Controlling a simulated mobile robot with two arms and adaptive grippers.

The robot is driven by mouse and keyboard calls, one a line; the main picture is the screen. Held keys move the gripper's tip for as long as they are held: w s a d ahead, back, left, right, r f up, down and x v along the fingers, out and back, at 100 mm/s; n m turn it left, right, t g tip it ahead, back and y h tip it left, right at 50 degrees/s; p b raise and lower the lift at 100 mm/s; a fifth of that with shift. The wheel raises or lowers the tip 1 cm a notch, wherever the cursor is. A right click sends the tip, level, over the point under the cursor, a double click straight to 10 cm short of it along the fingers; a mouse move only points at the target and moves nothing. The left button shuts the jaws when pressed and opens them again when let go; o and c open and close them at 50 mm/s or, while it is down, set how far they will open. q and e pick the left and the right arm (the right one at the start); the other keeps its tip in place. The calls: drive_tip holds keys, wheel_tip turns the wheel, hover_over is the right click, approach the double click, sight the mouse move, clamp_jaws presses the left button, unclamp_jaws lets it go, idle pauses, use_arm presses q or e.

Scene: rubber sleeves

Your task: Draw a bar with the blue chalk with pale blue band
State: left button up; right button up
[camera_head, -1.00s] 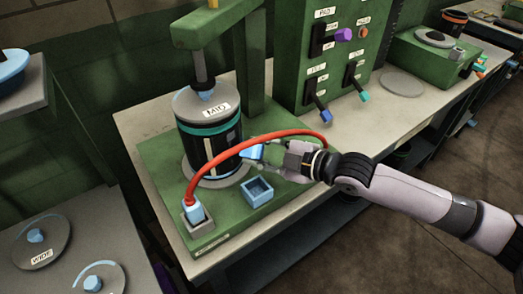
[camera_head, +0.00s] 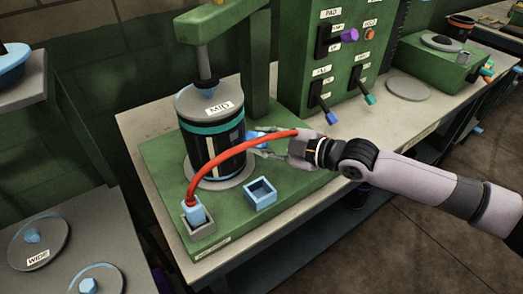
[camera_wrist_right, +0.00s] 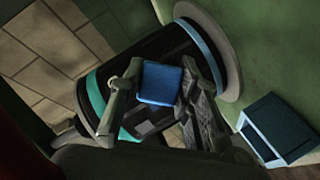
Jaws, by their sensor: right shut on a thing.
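My right gripper (camera_head: 262,143) is beside the right side of a black cylinder (camera_head: 208,150) with teal and pale blue bands, labelled MID. It is shut on a blue block (camera_wrist_right: 160,83), which shows between the fingers in the right wrist view and only partly in the head view. A red hose (camera_head: 222,160) rises from a light blue plug (camera_head: 195,213) in a grey socket and arcs to the gripper. Whether the hose joins the held block is hidden. I cannot make out any chalk. My left gripper is not in view.
An empty light blue square holder (camera_head: 261,193) is on the green base plate (camera_head: 228,218), in front of the gripper. A green press column (camera_head: 255,65) stands behind the cylinder. A green panel with levers (camera_head: 335,60) stands at the back.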

drive_tip(key=shift+w+r, duration=0.1)
drive_tip(key=shift+w, duration=0.1)
drive_tip(key=s+p, duration=0.2)
drive_tip(key=shift+s+a+r+p, duration=0.1)
drive_tip(key=shift+s+a+p, duration=0.1)
drive_tip(key=shift+a+p, duration=0.2)
drive_tip(key=shift+s+a+p, duration=0.2)
drive_tip(key=shift+s+p, duration=0.2)
drive_tip(key=shift+s, duration=0.45)
drive_tip(key=shift+s+d, duration=0.2)
drive_tip(key=shift+d, duration=0.75)
drive_tip(key=shift+s+d, duration=0.25)
drive_tip(key=shift+d, duration=0.75)
drive_tip(key=shift+s+d, duration=0.2)
drive_tip(key=shift+d, duration=0.75)
drive_tip(key=shift+s+d+p, duration=0.1)
drive_tip(key=shift+d+p, duration=0.35)
drive_tip(key=shift+d, duration=0.1)
drive_tip(key=shift+s+d, duration=0.25)
drive_tip(key=shift+d, duration=0.7)
